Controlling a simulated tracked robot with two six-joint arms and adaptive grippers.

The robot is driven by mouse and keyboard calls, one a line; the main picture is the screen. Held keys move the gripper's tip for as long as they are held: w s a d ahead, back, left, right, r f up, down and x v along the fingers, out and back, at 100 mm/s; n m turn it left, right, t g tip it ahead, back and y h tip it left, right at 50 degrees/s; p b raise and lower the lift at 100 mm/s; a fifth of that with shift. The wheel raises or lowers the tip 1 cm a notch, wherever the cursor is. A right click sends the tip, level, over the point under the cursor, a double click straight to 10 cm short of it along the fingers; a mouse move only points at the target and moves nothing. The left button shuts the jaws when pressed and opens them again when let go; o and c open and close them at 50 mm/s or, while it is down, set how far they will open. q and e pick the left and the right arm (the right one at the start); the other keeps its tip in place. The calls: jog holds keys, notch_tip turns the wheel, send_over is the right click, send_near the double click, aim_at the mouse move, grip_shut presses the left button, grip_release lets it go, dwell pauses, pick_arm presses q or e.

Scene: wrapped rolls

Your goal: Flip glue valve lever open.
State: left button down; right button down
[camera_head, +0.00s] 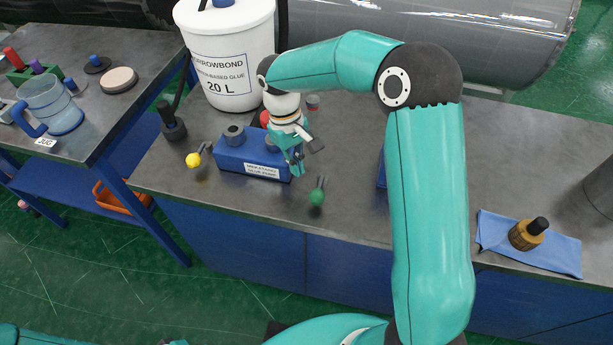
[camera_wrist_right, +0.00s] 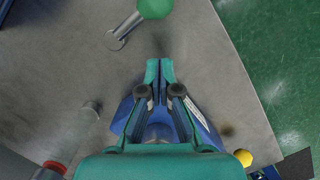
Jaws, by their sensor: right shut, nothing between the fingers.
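A blue glue pump block (camera_head: 232,155) with a white label sits near the bench's front edge. A short metal lever with a green ball knob (camera_head: 317,197) stands to its right; it also shows at the top of the wrist view (camera_wrist_right: 155,8). A lever with a yellow ball knob (camera_head: 193,160) is to the block's left. I cannot tell which is the glue valve lever. My right gripper (camera_head: 298,170) points down over the block's right end, shut and empty. In the wrist view its fingertips (camera_wrist_right: 160,72) are together, apart from the green knob. My left gripper is out of view.
A white glue bucket (camera_head: 226,85) stands behind the block. A grey roll (camera_head: 420,45) lies along the back. A blue cloth (camera_head: 555,252) with a brown-and-black object (camera_head: 528,234) lies at the right. A side table (camera_head: 107,125) holds a jug (camera_head: 50,105).

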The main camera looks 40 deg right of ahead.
aim_at(319, 189)
jog(key=shift+s+d+f+p, duration=0.15)
jog(key=shift+s+f, duration=0.25)
jog(key=shift+s, duration=0.55)
jog(key=shift+s+f+p, duration=0.2)
jog(key=shift+s+f, duration=0.2)
jog(key=shift+s, duration=0.5)
